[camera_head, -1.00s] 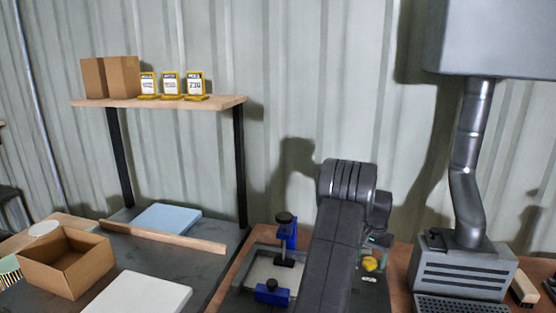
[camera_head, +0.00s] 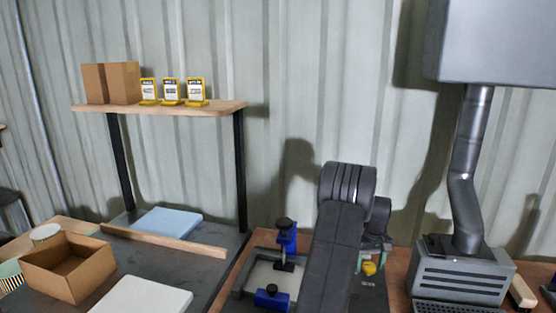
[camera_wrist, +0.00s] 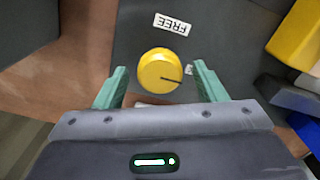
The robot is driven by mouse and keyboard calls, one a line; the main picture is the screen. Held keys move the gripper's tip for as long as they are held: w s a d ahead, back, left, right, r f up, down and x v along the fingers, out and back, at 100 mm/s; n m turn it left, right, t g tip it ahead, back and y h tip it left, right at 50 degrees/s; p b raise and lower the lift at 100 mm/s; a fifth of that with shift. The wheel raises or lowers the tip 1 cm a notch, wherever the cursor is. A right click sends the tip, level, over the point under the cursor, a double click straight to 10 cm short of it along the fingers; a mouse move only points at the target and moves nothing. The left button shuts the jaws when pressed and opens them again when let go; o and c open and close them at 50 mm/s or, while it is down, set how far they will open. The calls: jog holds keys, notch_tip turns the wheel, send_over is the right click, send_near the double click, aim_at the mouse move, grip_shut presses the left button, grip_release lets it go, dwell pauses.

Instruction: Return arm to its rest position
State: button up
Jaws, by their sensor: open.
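My arm (camera_head: 335,250) rises in the middle of the head view, bent at its rounded dark joint, with its far part hidden behind it. In the wrist view, my gripper (camera_wrist: 160,68) has its two green fingers spread apart with nothing held between them. A round yellow knob (camera_wrist: 157,68) with a dark pointer line lies beyond the fingers, in line with the gap. I cannot tell whether the fingers touch anything. A white label reading FREE (camera_wrist: 174,24) is beside the knob. The yellow knob also shows in the head view (camera_head: 369,268), just right of my arm.
A fixture with blue clamps (camera_head: 272,298) stands left of my arm. A grey vented box with a duct (camera_head: 463,270) is at right. An open cardboard box (camera_head: 68,268) sits on the left table, below a wooden shelf (camera_head: 160,108). A large yellow part (camera_wrist: 297,38) is close in the wrist view.

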jog(key=n+p, duration=0.1)
jog(key=n, duration=0.3)
jog(key=shift+r+p, duration=0.1)
jog(key=shift+p, duration=0.3)
jog(key=shift+n+p, duration=0.7)
jog(key=shift+n, duration=0.6)
